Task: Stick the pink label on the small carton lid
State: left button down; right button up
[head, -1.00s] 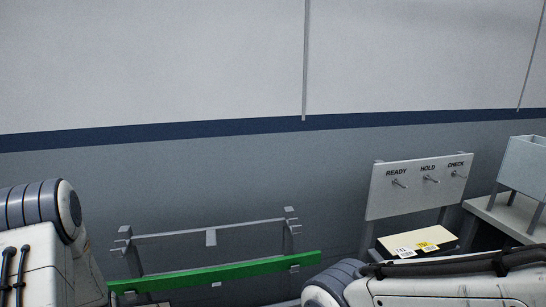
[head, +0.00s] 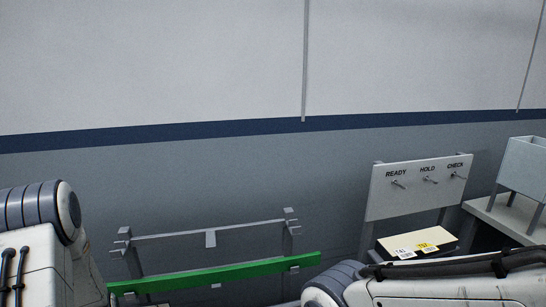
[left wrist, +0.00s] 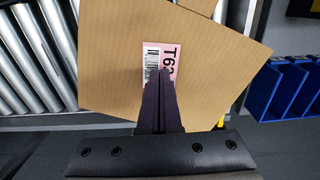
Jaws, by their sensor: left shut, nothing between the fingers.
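In the left wrist view, a brown carton lid (left wrist: 112,55) fills the upper middle, turned at an angle. A pink label (left wrist: 166,50) with a barcode and partly hidden "T63" print appears flat against the lid. My left gripper (left wrist: 159,74) is shut and empty, its dark fingertips overlapping the lower part of the label in the picture. I cannot tell whether the tips touch it. In the head view neither gripper shows, only my arm links at the lower left and lower right.
A roller conveyor (left wrist: 30,60) lies left of the carton and blue bins (left wrist: 280,92) lie to its right. In the head view, a green-fronted rack (head: 215,272), a READY/HOLD/CHECK peg board (head: 420,185), yellow and white tags on a pale board (head: 440,239) and a grey bin (head: 525,165) stand along the wall.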

pick_arm(q)
jog(key=shift+f+b, duration=0.65)
jog(key=shift+f, duration=0.25)
dwell(0.3)
jog(key=shift+r, duration=0.15)
notch_tip(320, 180, up, 7)
jog(key=p, duration=0.6)
dwell(0.4)
jog(key=d+r+m, duration=0.5)
jog(key=d+r, duration=1)
jog(key=d, duration=0.5)
jog(key=s+d+r+m, duration=0.2)
jog(key=s+d+r, duration=0.2)
jog(key=s, duration=0.4)
jog(key=s+d+r+m+h, duration=0.1)
jog(key=s+d+r+m, duration=0.2)
jog(key=s+d+r, duration=0.2)
jog(key=s+d, duration=0.2)
jog(key=s, duration=0.1)
jog(key=shift+s+r, duration=0.15)
jog(key=shift+r, duration=0.15)
